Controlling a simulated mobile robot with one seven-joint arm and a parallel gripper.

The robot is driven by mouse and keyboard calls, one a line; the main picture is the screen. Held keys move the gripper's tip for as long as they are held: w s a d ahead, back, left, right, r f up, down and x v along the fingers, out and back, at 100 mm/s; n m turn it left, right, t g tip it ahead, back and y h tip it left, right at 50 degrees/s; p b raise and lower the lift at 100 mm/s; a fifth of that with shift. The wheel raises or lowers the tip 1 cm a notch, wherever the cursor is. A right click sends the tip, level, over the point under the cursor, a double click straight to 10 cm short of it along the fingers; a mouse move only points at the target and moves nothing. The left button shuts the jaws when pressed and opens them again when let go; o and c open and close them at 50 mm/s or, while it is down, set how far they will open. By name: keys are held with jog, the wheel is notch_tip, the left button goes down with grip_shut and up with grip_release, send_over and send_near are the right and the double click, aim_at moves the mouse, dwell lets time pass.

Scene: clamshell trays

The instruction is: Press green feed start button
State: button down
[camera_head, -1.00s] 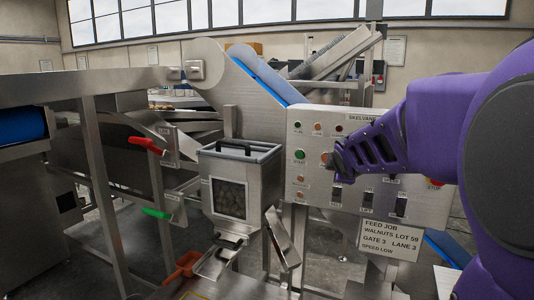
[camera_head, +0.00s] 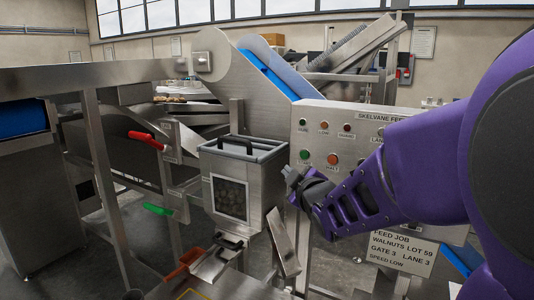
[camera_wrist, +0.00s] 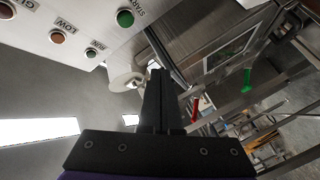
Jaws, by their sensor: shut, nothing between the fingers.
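The green start button (camera_head: 304,155) is on the left side of the grey control panel (camera_head: 312,122). It also shows in the wrist view (camera_wrist: 125,18) at the top, with the label START beside it. My gripper (camera_head: 289,172) is shut and empty. In the head view its tips are just below and left of the green button, near the panel's left edge. In the wrist view the shut fingers (camera_wrist: 157,75) point up the picture, with the button to their upper left and apart from them.
A red-orange button (camera_head: 333,159) sits right of the green one, below a row of small lamps (camera_head: 324,126). A steel hopper (camera_head: 262,190) with a window stands left of my gripper. Red (camera_head: 141,136) and green (camera_head: 157,209) handles are further left.

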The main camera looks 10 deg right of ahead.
aim_at(304, 155)
jog(key=shift+a, duration=0.3)
jog(key=shift+w+d+p, duration=0.2)
jog(key=shift+w+d, duration=0.65)
jog(key=shift+w, duration=0.35)
jog(key=shift+w+d+p, duration=0.2)
jog(key=shift+w+d, duration=0.7)
jog(key=shift+w, duration=0.25)
jog(key=shift+w+d+p, duration=0.2)
jog(key=shift+w+d, duration=0.65)
jog(key=shift+w, duration=0.35)
jog(key=shift+w+d, duration=0.25)
jog(key=shift+w, duration=0.05)
